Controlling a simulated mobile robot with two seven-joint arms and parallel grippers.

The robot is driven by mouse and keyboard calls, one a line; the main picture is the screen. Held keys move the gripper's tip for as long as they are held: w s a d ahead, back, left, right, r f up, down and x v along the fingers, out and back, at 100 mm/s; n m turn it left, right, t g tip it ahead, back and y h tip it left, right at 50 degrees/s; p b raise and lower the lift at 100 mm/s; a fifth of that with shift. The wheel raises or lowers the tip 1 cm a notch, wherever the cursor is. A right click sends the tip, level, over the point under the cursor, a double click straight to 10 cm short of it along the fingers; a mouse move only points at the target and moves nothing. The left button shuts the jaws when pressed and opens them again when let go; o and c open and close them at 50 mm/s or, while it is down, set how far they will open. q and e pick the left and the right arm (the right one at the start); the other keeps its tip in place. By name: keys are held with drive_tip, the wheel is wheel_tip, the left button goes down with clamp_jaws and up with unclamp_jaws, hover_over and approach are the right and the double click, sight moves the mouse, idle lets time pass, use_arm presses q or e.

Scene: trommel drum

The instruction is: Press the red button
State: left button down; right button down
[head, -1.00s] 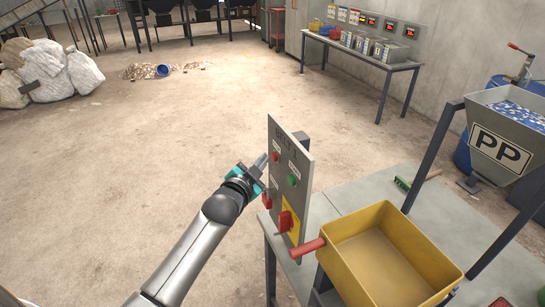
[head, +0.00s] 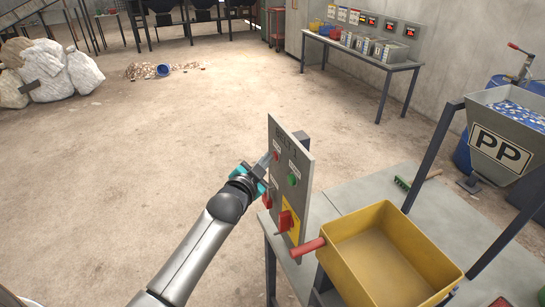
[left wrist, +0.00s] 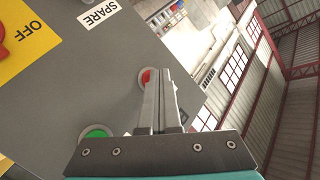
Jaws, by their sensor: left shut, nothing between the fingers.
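The red button (head: 276,156) is a small round button high on the grey control panel (head: 302,226), next to a green button (head: 292,180). My left gripper (head: 268,158) is shut and empty, with its fingertips close in front of the red button. In the left wrist view the red button (left wrist: 145,77) is partly hidden behind the closed fingers (left wrist: 160,92), and the green button (left wrist: 97,132) is below left. I cannot tell whether the tips touch the red button. My right gripper is not in view.
A red rotary switch (head: 286,221) on a yellow plate is lower on the panel. The floor left of the panel is clear.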

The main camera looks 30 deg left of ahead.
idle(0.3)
use_arm(q)
drive_tip(key=shift+s+a+p, duration=0.55)
drive_tip(key=shift+s, duration=0.1)
drive_tip(key=s+a+p, duration=0.2)
drive_tip(key=s+a, duration=0.1)
drive_tip(key=shift+s+a, duration=0.1)
drive_tip(key=shift+s, duration=0.3)
idle(0.7)
